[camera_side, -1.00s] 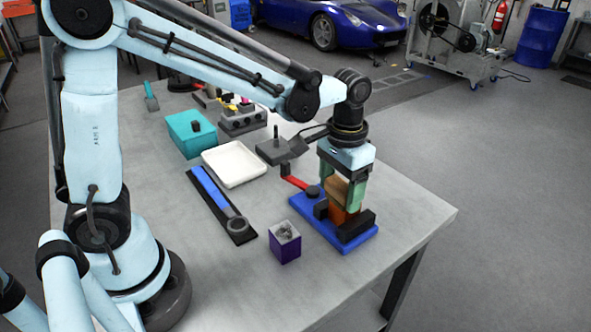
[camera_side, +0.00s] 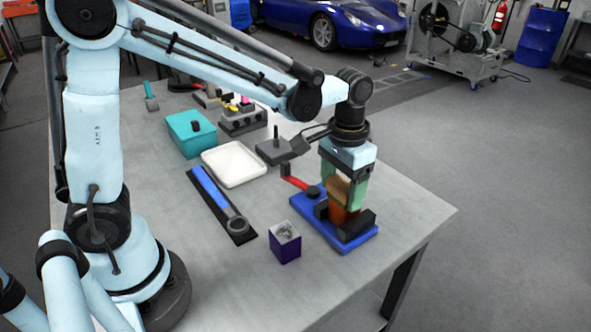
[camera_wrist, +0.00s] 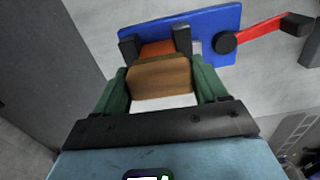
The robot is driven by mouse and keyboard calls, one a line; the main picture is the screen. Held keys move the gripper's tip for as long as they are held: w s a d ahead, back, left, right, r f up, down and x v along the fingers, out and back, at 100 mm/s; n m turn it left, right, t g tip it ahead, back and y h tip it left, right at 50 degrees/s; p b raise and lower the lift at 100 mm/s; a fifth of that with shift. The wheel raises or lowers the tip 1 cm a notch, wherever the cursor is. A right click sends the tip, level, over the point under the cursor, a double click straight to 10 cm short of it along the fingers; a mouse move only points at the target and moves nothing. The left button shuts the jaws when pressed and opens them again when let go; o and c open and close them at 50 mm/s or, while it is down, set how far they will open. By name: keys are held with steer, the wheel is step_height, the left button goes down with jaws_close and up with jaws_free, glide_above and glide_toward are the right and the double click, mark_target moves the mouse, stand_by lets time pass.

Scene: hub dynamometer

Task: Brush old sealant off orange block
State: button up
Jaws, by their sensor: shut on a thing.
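The orange block (camera_side: 342,215) sits low between dark jaws on a blue clamp base (camera_side: 312,226); in the wrist view the orange block (camera_wrist: 158,48) shows only as a strip. My gripper (camera_side: 342,194), with green fingers, is shut on a brown, wood-coloured piece (camera_side: 338,188), which looks like the brush's body. In the wrist view this brown piece (camera_wrist: 160,78) fills the space between the fingers. It is right over the orange block, touching or very close; I cannot tell which. Bristles and any sealant are not distinguishable.
A red lever (camera_side: 295,182) sticks out from the clamp base. A purple box (camera_side: 285,248), a black holder with a blue-handled tool (camera_side: 212,192), a white tray (camera_side: 234,164) and a teal box (camera_side: 188,140) stand to the left. The table's right front is clear.

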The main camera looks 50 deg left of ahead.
steer(key=shift+s, duration=0.9)
step_height(320, 180, up, 8)
steer(key=shift+r, duration=0.15)
